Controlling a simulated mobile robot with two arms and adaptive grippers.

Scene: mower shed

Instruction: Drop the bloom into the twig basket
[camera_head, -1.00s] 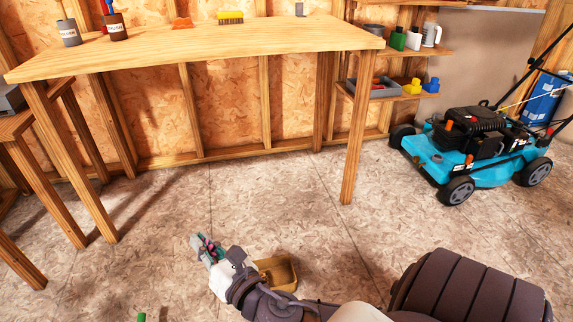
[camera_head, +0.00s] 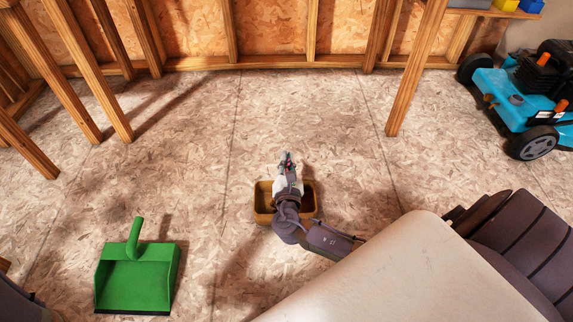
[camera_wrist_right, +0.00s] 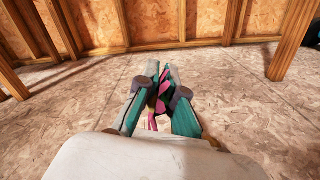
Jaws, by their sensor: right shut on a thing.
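My right gripper (camera_head: 287,160) reaches out over the floor, and in the head view it lies at and just beyond the far edge of the twig basket (camera_head: 263,205). The basket is a brown, open, box-like container on the floor, partly hidden by my right wrist. In the right wrist view the gripper (camera_wrist_right: 163,76) is shut on the bloom (camera_wrist_right: 162,95), a pink, narrow thing between the teal finger pads. Most of the bloom is hidden by the fingers. My left gripper is not seen.
A green dustpan (camera_head: 136,275) lies on the floor at the left. A blue lawn mower (camera_head: 520,100) stands at the right. The floor between is clear.

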